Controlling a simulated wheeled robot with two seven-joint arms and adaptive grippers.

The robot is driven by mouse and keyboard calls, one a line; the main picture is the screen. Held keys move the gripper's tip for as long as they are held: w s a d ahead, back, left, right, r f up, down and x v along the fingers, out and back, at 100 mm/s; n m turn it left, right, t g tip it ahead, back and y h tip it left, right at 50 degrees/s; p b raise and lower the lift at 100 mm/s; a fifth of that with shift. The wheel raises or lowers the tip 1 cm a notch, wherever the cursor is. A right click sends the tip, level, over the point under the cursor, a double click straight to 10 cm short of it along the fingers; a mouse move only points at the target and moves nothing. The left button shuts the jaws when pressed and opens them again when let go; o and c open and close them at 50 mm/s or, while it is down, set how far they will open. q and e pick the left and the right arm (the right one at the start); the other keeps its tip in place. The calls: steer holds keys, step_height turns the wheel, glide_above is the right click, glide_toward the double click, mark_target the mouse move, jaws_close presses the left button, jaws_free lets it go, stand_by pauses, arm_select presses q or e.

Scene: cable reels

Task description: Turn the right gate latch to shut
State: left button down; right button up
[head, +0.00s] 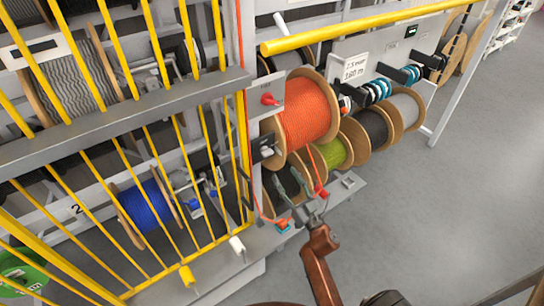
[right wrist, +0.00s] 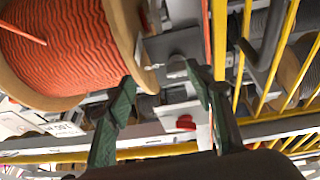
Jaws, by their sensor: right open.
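The right gate latch (head: 267,148) is a small dark fitting on a grey plate beside the yellow-barred gate's right post. In the right wrist view, which looks turned over, a metal latch piece (right wrist: 177,68) shows between the fingers, near the tips. Whether it touches a finger I cannot tell. My right gripper (head: 293,188) is open and empty, below and right of the latch in the head view. Its two green fingers (right wrist: 160,75) stand apart in the wrist view. The yellow gate (head: 190,170) fills the left of the head view. My left gripper is not in view.
A large orange cable reel (head: 308,112) stands right of the latch, close to my right fingers. A red knob (head: 270,99) sits above the latch. A yellow rail (head: 350,28) crosses overhead. Grey floor (head: 450,200) is clear at the right.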

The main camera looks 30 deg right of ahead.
mark_target(267, 152)
steer(key=w+a+r+n+y+p, duration=0.1)
steer(key=w+a+r, duration=0.1)
steer(key=w+r, duration=0.3)
steer(key=shift+w+a+r+t+y+p, duration=0.15)
steer(key=shift+w+r+t+y+p, duration=0.2)
steer(key=shift+w, duration=0.65)
steer(key=shift+c, duration=0.2)
steer(key=c, duration=1.1)
